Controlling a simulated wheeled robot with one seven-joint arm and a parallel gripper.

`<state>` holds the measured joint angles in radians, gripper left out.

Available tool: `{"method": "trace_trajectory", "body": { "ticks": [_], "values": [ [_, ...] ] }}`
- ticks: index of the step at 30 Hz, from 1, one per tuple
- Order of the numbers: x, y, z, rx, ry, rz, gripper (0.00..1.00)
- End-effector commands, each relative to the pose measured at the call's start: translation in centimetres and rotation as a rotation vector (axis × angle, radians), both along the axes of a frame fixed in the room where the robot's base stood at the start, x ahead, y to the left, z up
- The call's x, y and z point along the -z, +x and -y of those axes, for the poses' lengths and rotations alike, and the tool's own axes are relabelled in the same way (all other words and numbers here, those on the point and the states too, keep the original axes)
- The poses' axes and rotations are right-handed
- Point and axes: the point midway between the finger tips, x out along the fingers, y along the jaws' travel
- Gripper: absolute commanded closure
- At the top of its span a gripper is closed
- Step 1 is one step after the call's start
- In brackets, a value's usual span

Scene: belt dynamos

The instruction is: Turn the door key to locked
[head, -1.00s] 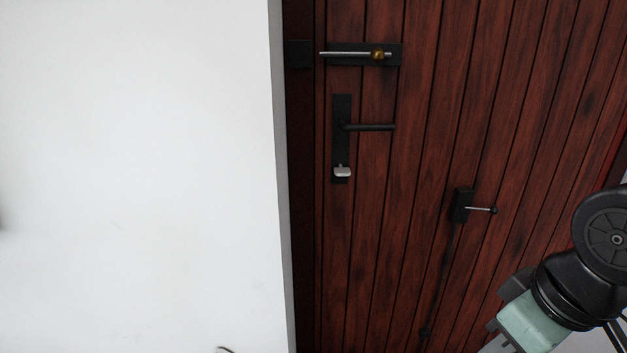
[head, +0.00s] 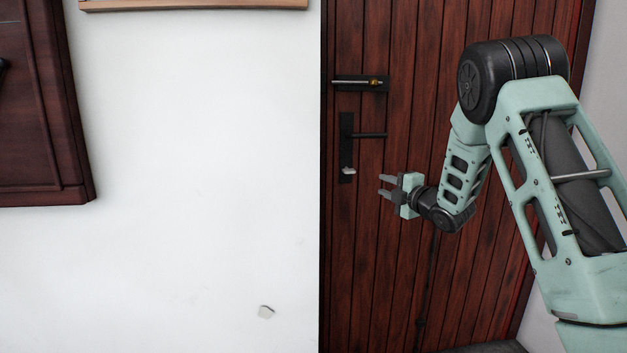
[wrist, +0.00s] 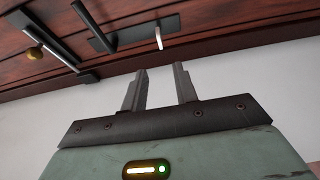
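The door key (head: 348,170) is a small pale metal piece at the bottom of the black lock plate on the wooden door (head: 380,240). It also shows in the wrist view (wrist: 160,38), above the fingers. The black lever handle (head: 368,135) sticks out to the right above the key. My gripper (head: 382,187) is open, with its two fingers apart and nothing between them. It is to the right of the key and slightly lower in the head view, pointing left. In the wrist view the fingertips (wrist: 160,67) are apart from the key.
A bolt with a brass knob (head: 374,82) is on the door above the handle. The white wall (head: 200,180) left of the door is mostly bare. A dark wooden panel (head: 35,120) hangs at the far left. My arm covers much of the door's right side.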

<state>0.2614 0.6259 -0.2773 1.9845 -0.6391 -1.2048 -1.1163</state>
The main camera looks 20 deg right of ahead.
Motion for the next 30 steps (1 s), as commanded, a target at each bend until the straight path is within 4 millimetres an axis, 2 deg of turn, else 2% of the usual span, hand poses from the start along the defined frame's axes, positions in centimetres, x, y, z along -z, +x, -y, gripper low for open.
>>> {"method": "trace_trajectory", "body": {
  "ticks": [5,21,30],
  "values": [
    [-0.2,1.5,-0.1,-0.005,-0.007,0.006,0.71],
    [-0.3,12.3,-1.4,-0.003,-0.003,0.005,0.71],
    [-0.1,16.3,-1.8,-0.002,-0.003,0.004,0.71]
  ]
}}
